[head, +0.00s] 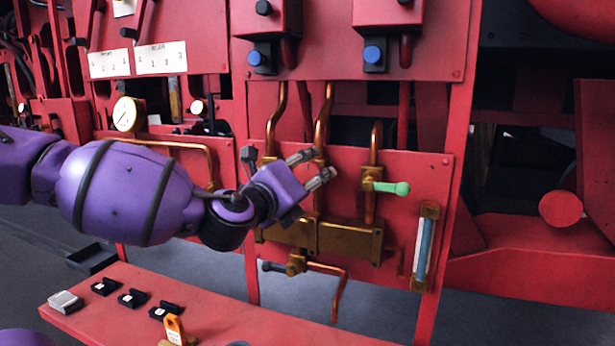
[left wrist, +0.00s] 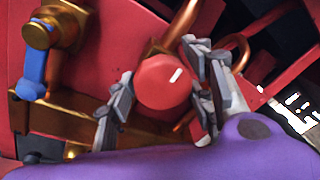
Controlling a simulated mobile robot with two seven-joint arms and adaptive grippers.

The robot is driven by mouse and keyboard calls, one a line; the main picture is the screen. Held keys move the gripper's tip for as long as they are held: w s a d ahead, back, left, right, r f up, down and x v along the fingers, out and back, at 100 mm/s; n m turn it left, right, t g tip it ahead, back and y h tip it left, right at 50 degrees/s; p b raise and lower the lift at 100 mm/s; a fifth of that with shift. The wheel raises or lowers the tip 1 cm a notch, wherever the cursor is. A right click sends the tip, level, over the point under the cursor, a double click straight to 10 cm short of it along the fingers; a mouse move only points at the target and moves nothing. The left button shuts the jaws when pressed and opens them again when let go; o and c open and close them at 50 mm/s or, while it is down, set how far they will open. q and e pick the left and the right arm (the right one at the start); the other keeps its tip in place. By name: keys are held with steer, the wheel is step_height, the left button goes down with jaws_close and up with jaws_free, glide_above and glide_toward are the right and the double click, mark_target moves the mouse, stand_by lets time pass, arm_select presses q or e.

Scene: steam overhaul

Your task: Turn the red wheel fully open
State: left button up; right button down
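The red wheel (left wrist: 163,82), a round red knob with a white mark on its face, shows in the left wrist view in front of copper pipes. My left gripper (left wrist: 160,62) has its grey fingers apart, one on each side of the wheel. The fingers are very close to its rim; whether they touch it I cannot tell. In the head view my left gripper (head: 311,168) is at the red panel (head: 400,225), over the left part of the piping, and the wheel is hidden there. My right gripper is out of view.
A green lever (head: 390,187) and a blue sight tube (head: 425,247) are right of the gripper. A brass block (head: 350,241) is below it. A gauge (head: 128,114) is at the left. A red bench (head: 235,318) with small black parts and an orange tag (head: 174,330) stands in front.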

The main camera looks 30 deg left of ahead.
arm_select(q)
steer(key=c, duration=0.7)
steer(key=shift+o, duration=0.2)
